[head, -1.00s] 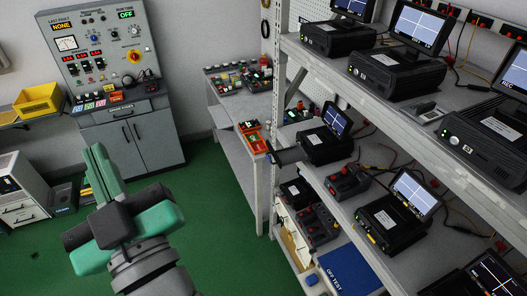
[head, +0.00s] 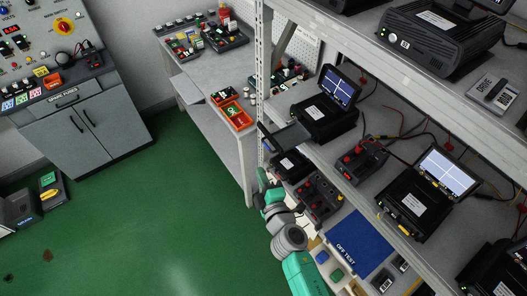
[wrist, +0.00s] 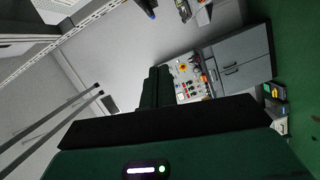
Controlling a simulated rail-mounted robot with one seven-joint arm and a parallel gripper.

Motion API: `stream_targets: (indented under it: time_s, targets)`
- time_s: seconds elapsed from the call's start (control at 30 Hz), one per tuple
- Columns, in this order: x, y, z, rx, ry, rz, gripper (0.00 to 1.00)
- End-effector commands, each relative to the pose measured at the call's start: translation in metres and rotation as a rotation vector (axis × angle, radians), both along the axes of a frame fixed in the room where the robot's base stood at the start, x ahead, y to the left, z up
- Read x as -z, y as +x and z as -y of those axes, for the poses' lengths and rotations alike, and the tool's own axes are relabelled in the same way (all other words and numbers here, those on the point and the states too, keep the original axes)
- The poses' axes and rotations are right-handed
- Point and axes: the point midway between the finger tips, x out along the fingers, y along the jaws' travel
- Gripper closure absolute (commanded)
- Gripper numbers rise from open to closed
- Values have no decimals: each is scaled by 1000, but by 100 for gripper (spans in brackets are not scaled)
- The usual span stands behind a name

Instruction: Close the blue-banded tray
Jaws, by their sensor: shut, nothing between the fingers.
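My gripper (head: 263,178) is beside the front post of the rack in the head view, low and partly lost against the post and the shelf. It is shut and empty. In the wrist view its dark green fingers (wrist: 153,88) point toward the grey console.
A blue OFF TEST mat (head: 357,246) lies on the lower shelf. Black units (head: 412,205) and red-knobbed boxes (head: 362,160) fill the rack. A side bench (head: 222,148) holds orange bins (head: 236,116). The green floor (head: 160,225) is open to the left.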

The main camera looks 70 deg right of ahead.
Motion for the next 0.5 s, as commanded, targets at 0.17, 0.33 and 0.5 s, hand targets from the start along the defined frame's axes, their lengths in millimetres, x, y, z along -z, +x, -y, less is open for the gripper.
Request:
stream_targets:
  time_s: [0.17,0.33,0.5]
  targets:
    - [3,28,30,1,-1,3,100]
    - [5,52,55,1,-1,3,100]
    - [9,34,76,2,0,1,100]
